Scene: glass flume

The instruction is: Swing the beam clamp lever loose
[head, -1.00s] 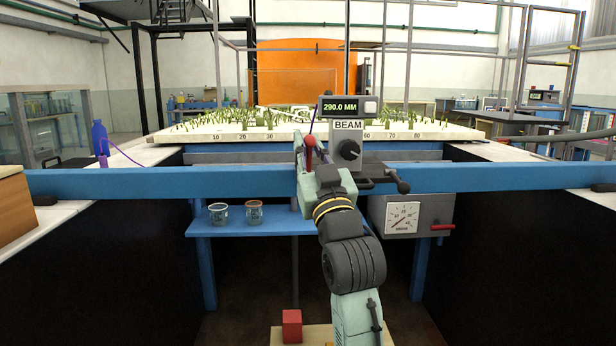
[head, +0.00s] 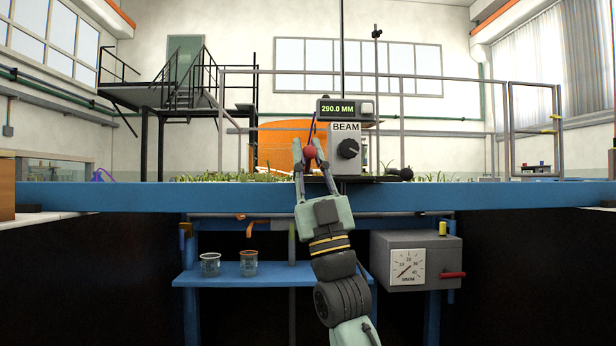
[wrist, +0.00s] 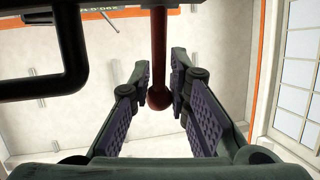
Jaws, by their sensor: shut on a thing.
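The beam clamp lever, which I take to be the dark red rod with a red ball end (head: 309,152), stands beside the grey box marked BEAM (head: 345,140). In the wrist view the lever (wrist: 158,50) comes down from the top, its ball between the fingers. My gripper (head: 308,166) reaches up from below in front of the blue beam (head: 120,197) and is shut on the lever around its ball end. The fingers also show in the wrist view (wrist: 160,85). The exact contact points are hard to see.
The BEAM box has a black knob (head: 348,149) and a display reading 290.0 MM (head: 340,108). A black handle (head: 400,174) sticks out to its right. Below hang a gauge box (head: 425,262) with a red handle and a blue shelf (head: 225,275) with two beakers.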

